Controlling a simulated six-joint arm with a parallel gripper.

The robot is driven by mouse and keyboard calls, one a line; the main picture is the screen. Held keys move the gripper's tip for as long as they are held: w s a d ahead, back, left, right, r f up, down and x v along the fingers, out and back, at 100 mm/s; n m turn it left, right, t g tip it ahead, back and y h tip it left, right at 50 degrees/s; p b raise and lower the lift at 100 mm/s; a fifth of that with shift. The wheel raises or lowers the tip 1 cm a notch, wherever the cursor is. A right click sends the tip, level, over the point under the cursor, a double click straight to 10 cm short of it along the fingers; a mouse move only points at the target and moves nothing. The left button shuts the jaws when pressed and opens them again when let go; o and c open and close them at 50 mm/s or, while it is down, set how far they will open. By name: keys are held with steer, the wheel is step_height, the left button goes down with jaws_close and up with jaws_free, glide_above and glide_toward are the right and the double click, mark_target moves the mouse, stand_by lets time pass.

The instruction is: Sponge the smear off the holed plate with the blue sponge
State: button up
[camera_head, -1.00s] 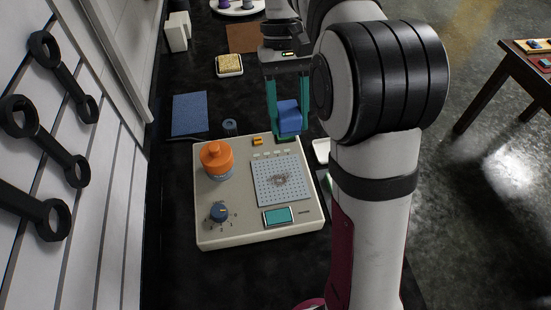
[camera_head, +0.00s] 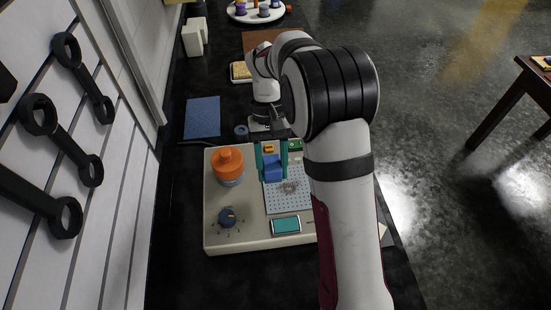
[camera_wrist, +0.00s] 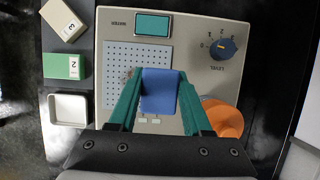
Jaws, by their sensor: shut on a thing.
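My gripper (camera_head: 273,170) has teal fingers and is shut on the blue sponge (camera_head: 275,174). The sponge also shows between the fingers in the wrist view (camera_wrist: 159,92). The light holed plate (camera_head: 280,207) is set in the top of a beige device. A grey-brown smear (camera_head: 290,187) shows on the plate just right of and below the sponge in the head view. The sponge is over the plate's upper left part; I cannot tell whether it touches.
The device has a blue knob (camera_head: 227,217) and a teal screen (camera_head: 286,225). A white tray (camera_wrist: 69,109) and numbered blocks (camera_wrist: 66,66) lie beside it. A blue mat (camera_head: 202,117) lies behind.

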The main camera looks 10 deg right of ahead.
steer(key=shift+f, duration=2.9)
steer(key=shift+d+r, duration=0.35)
steer(key=shift+d, duration=3.8)
steer(key=shift+a, duration=4)
steer(key=shift+a+r, duration=0.2)
steer(key=shift+f, duration=0.15)
steer(key=shift+r, duration=3.2)
steer(key=shift+f, duration=0.1)
